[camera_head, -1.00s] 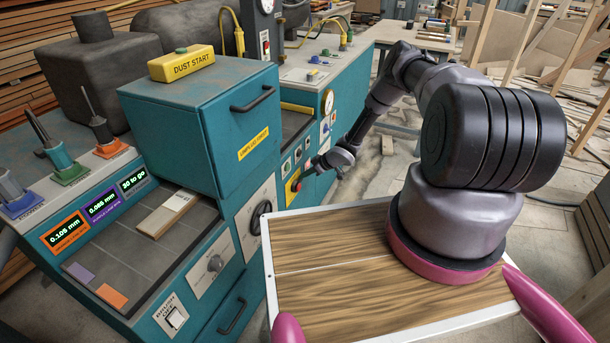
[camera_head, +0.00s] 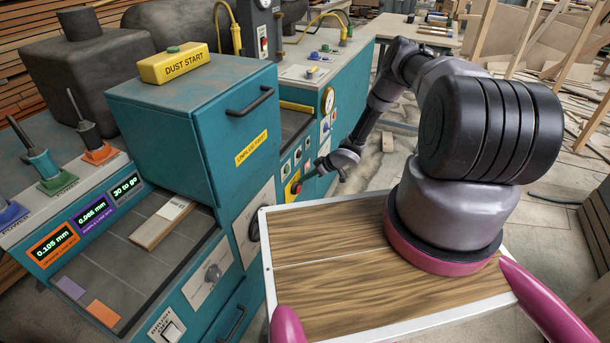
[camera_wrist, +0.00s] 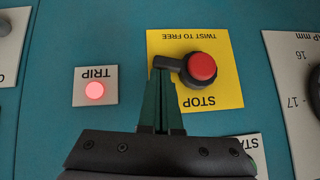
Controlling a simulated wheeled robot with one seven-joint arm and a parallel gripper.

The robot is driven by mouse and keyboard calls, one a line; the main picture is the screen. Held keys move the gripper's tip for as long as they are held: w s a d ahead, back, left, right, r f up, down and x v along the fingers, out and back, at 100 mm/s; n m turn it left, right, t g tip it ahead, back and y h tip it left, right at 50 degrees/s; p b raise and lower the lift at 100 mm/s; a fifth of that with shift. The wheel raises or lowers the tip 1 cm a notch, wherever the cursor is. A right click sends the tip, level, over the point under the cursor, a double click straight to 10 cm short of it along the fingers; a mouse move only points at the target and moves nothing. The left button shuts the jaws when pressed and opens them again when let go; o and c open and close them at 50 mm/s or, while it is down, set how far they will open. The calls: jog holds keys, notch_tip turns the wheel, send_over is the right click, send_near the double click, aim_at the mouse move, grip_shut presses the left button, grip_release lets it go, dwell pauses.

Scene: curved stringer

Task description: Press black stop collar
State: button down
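The stop button shows in the wrist view as a red cap (camera_wrist: 201,67) within a black collar (camera_wrist: 190,79), on a yellow plate (camera_wrist: 223,96) marked STOP and TWIST TO FREE. A short black arm sticks out from the collar to the left. My gripper (camera_wrist: 161,73) has its narrow dark fingers together, with their tips at this arm, just left of the red cap. I cannot tell whether they touch it. In the head view my gripper (camera_head: 314,172) is close to the teal machine front, by the small yellow stop plate (camera_head: 292,188).
A TRIP plate with a lit pinkish-red lamp (camera_wrist: 95,91) is left of the stop plate in the wrist view. A partly hidden plate (camera_wrist: 246,147) lies below, and a dial plate (camera_wrist: 293,75) to the right. The teal cabinet (camera_head: 203,120) stands left of my arm.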

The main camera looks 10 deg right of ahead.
notch_tip(320, 180, down, 3)
jog(key=shift+w+d+r, duration=0.1)
jog(key=shift+w, duration=0.05)
dwell(0.3)
dwell(0.7)
